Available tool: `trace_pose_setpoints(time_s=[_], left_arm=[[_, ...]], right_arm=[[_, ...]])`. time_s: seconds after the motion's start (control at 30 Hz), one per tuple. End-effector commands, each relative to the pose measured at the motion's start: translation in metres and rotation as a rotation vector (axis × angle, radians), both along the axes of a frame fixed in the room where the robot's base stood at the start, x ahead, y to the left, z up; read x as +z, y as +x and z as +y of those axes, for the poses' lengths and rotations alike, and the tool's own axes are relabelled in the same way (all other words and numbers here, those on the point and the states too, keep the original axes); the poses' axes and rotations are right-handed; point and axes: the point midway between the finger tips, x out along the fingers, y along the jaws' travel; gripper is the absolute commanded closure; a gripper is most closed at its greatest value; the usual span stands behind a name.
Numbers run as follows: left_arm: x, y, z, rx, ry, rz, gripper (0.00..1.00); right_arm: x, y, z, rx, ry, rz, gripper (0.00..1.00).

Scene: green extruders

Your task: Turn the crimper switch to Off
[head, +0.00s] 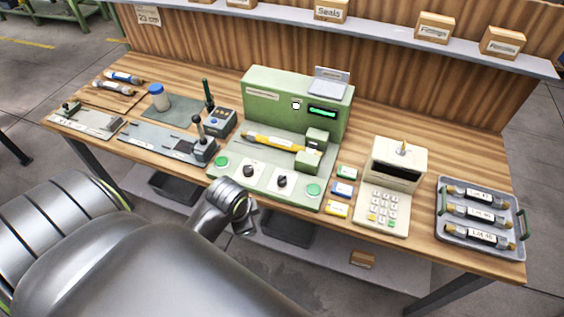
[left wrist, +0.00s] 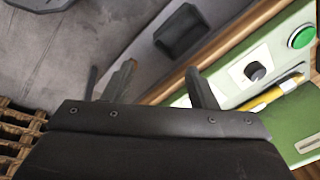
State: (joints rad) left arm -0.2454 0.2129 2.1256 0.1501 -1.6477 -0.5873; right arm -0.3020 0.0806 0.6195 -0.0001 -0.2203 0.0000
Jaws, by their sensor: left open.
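The green machine (head: 295,100) stands at the middle of the table with a lit display. Its green front panel (head: 233,178) carries two black rotary knobs on white plates, a left knob (head: 250,171) and a right knob (head: 282,180). Their labels are too small to read, so I cannot tell which is the crimper switch. One knob (left wrist: 255,71) also shows in the left wrist view, beside a green button (left wrist: 301,36). My left gripper (left wrist: 165,85) is open and empty, apart from the knobs. In the head view its hand is near the table's front edge. My right gripper is not in view.
Green buttons (head: 221,162) flank the knobs. A yellow pen-like tool (head: 270,142) lies behind them. Small coloured boxes (head: 342,189) and a cream keypad device (head: 382,212) stand to the right, then a grey tray (head: 447,228) of cylinders. A dark bin (head: 287,230) sits below.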

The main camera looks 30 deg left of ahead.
Motion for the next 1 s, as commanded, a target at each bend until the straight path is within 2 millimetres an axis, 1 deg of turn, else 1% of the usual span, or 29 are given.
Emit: trace_pose_setpoints(time_s=[0.03, 0.27, 0.4, 0.5, 0.63, 0.7, 0.77, 0.87, 1.0], left_arm=[[0.010, 0.018, 0.001, -0.108, 0.019, 0.012, 0.48], [0.039, 0.088, 0.008, -0.631, 0.086, 0.102, 0.48], [0.062, 0.131, 0.015, -0.936, 0.113, 0.145, 0.48], [0.081, 0.157, 0.020, -1.124, 0.122, 0.165, 0.48], [0.101, 0.180, 0.025, -1.301, 0.126, 0.179, 0.48], [0.108, 0.187, 0.026, -1.361, 0.126, 0.181, 0.48], [0.111, 0.190, 0.027, -1.392, 0.125, 0.184, 0.48], [0.110, 0.192, 0.027, -1.416, 0.125, 0.183, 0.48], [0.099, 0.192, 0.027, -1.416, 0.125, 0.183, 0.48]], right_arm=[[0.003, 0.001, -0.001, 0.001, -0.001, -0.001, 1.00], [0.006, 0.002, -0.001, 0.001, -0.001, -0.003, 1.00], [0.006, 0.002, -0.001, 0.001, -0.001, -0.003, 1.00], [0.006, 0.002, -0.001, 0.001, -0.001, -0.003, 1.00], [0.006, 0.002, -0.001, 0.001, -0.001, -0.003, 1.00], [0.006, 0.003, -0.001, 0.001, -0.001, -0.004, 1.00], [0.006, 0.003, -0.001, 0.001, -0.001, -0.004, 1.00], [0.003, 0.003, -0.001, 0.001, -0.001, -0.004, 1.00], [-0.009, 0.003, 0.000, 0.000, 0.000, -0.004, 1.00]])
